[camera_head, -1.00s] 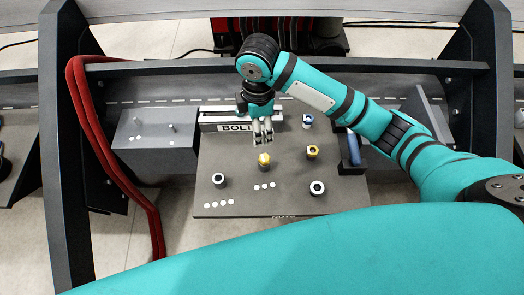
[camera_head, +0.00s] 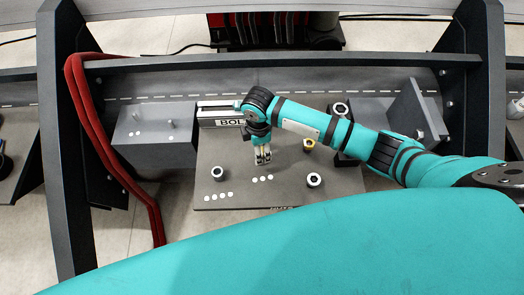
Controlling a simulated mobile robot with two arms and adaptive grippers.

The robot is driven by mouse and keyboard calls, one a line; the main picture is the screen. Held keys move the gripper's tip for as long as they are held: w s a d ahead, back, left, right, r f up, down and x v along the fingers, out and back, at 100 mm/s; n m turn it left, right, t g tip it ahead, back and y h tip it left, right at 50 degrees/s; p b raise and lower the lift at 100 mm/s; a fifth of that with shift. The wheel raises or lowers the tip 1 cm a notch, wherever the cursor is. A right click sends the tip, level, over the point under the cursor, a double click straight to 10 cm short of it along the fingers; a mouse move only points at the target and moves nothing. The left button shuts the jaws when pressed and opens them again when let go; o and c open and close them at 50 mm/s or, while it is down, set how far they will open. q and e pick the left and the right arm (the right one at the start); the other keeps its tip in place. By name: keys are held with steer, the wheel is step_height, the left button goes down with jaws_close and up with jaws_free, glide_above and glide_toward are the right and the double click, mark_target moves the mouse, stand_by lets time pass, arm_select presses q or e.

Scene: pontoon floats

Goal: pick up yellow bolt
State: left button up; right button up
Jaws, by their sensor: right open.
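My right gripper (camera_head: 263,158) reaches down from the turquoise arm onto the grey board (camera_head: 240,195). Its fingers are open and sit at the front yellow bolt, with a little yellow (camera_head: 264,148) showing between them. The bolt is mostly hidden by the fingers, and I cannot tell whether they touch it. A second yellow bolt (camera_head: 308,145) stands to the right, partly covered by my arm. My left gripper is not in view.
Grey blocks (camera_head: 155,140) flank the board; red hoses (camera_head: 80,100) run down the left.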

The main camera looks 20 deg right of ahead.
step_height(320, 180, down, 2)
jaws_close()
stand_by(0.5)
